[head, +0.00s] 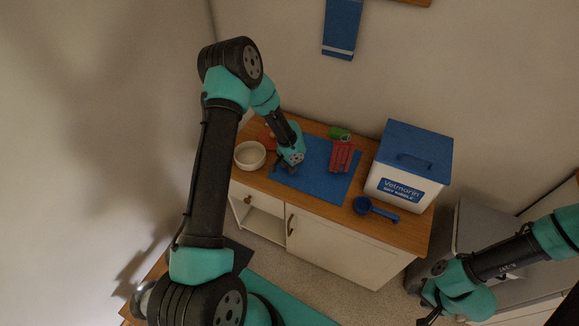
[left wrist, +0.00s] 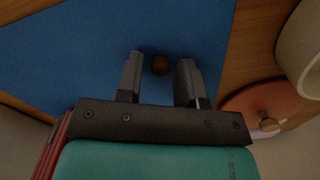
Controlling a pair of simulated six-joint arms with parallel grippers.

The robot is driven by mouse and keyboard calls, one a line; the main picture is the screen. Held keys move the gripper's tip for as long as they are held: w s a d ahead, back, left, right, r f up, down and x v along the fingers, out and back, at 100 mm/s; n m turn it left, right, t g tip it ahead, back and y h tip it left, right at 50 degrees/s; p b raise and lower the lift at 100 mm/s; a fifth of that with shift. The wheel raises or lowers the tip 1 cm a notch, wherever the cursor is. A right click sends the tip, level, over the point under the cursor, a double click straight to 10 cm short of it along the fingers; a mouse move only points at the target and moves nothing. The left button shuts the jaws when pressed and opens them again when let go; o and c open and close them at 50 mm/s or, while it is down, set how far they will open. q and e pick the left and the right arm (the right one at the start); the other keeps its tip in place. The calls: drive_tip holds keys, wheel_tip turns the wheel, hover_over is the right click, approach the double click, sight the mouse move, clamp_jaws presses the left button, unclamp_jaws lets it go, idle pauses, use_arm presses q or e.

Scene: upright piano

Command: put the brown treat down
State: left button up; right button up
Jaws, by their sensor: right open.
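The brown treat (left wrist: 160,65) is a small round ball. In the left wrist view it lies on the blue mat (left wrist: 60,60), between the fingertips of my left gripper (left wrist: 160,78), with a gap on either side. The left gripper is open. In the head view my left gripper (head: 285,168) is low over the left part of the blue mat (head: 325,180), and the treat cannot be made out there. My right gripper (head: 428,316) is at the bottom right, away from the counter, open.
A white bowl (head: 250,155) stands left of the mat, and a reddish round lid-like thing (left wrist: 262,103) lies close by. A red item (head: 342,156), a green item (head: 340,133), a blue scoop (head: 376,209) and a white kibble box (head: 402,190) with blue lid are further right.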

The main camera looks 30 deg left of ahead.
use_arm(q)
drive_tip(key=shift+r, duration=0.15)
wheel_tip(320, 180, up, 12)
idle(0.7)
drive_tip(key=s+d+f+h, duration=0.1)
drive_tip(key=s+d+f, duration=0.1)
drive_tip(key=s+d, duration=0.1)
drive_tip(key=s+d+f+n+h, duration=0.1)
drive_tip(key=s+d+f, duration=0.1)
drive_tip(key=s+f, duration=0.1)
drive_tip(key=s+d+f+h, duration=0.1)
drive_tip(key=s+d+f, duration=0.1)
drive_tip(key=s+d, duration=0.1)
drive_tip(key=shift+s+d+f+n, duration=0.15)
drive_tip(key=shift+d+f+n, duration=0.15)
drive_tip(key=shift+f+n, duration=0.1)
drive_tip(key=s+d+f+n, duration=0.2)
drive_tip(key=s, duration=0.5)
drive_tip(key=s+d+f+n, duration=0.1)
drive_tip(key=s+d+f, duration=0.1)
drive_tip(key=s, duration=0.4)
drive_tip(key=shift+s+d+n+t+h, duration=0.35)
drive_tip(key=shift+n+t+h, duration=0.05)
drive_tip(key=shift+a, duration=0.1)
